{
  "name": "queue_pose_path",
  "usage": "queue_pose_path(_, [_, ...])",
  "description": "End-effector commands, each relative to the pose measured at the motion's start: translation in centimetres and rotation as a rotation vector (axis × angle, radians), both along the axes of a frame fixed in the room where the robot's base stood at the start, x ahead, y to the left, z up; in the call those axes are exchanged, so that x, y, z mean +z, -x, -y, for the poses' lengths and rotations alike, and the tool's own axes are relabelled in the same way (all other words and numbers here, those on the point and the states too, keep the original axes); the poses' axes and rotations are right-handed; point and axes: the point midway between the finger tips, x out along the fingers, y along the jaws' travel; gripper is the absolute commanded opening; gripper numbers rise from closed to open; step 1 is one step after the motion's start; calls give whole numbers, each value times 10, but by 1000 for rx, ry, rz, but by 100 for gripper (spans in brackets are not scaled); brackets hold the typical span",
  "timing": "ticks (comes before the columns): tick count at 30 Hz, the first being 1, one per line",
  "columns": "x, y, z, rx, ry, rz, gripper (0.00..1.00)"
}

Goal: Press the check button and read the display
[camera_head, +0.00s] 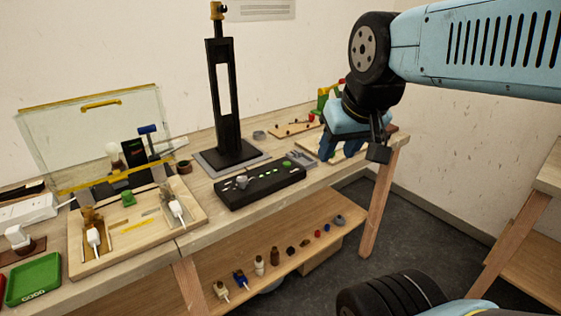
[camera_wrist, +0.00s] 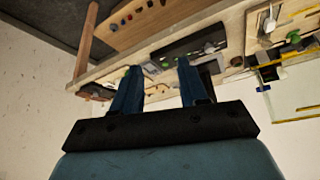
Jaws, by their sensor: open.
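A long black panel (camera_head: 262,187) lies on the bench below the black lamp stand (camera_head: 226,110). It carries a pale knob (camera_head: 241,182), a row of small green lights (camera_head: 262,176) and a round green button (camera_head: 287,164) at its right end. I cannot make out a written reading on it. The panel (camera_wrist: 180,48) also shows beyond my fingers in the wrist view. My gripper (camera_head: 340,153) is open and empty, with its blue fingers apart. It is to the right of the panel, over the bench's right end, and appears apart from the button.
A wooden fixture board (camera_head: 190,213) with plugs stands left of the panel, behind it a clear yellow-edged cover (camera_head: 95,130). A green tray (camera_head: 34,278) is at far left. A lower shelf (camera_head: 285,260) holds several small parts. A pegged board (camera_head: 290,130) lies at the back.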

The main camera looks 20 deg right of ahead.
Motion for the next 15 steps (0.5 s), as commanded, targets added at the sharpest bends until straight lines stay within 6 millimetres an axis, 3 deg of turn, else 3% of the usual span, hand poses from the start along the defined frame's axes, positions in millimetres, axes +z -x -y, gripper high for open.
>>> queue_pose_path(13, [0, 0, 0, 0, 0, 0, 0])
queue_pose_path(15, [0, 0, 0, 0, 0, 0, 0])
